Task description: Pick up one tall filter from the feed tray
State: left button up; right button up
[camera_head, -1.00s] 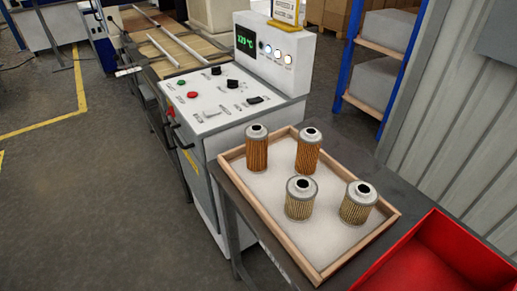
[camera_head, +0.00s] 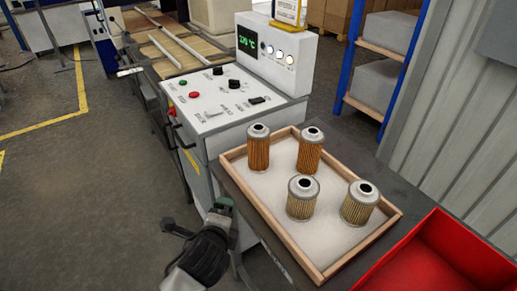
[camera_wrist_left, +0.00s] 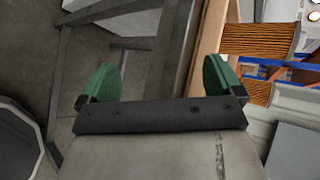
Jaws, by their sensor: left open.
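The feed tray (camera_head: 268,188) is a wooden-rimmed tray with a white floor. Two tall orange pleated filters with metal caps, a left one (camera_head: 258,150) and a right one (camera_head: 309,153), stand upright at its back. Two shorter, wider yellowish filters (camera_head: 302,200) (camera_head: 359,205) stand nearer the front. My left gripper (camera_head: 197,216) is open and empty, left of the tray and outside its rim. In the left wrist view its green fingertips (camera_wrist_left: 162,78) are apart with nothing between them; orange pleated filters (camera_wrist_left: 258,40) show at the right edge, partly cut off. My right gripper is not in view.
A red bin (camera_head: 430,262) stands right of the tray on the same dark table. A white control cabinet (camera_head: 225,105) with knobs and a display stands behind and left of the tray. Open floor lies left of the table.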

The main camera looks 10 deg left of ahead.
pick_arm(q)
jog(key=w+d+r+m+t, duration=0.2)
jog(key=w+r+m+t, duration=0.1)
jog(key=w+r+m, duration=0.3)
jog(key=m+t+h, duration=0.1)
jog(key=m+t, duration=0.3)
jog(key=m, duration=0.6)
send_near(259, 135)
notch_tip(259, 135, down, 2)
jog(key=w+a, duration=0.1)
jog(key=shift+m+h, duration=0.3)
jog(key=shift+m, duration=0.1)
jog(key=w, duration=0.5)
jog(key=shift+w+a+r, duration=0.1)
jog(key=shift+w+r, duration=0.05)
jog(key=shift+w, duration=1.4)
jog(key=shift+w+r, duration=0.1)
jog(key=shift+w, duration=1.5)
jog(key=c, duration=1)
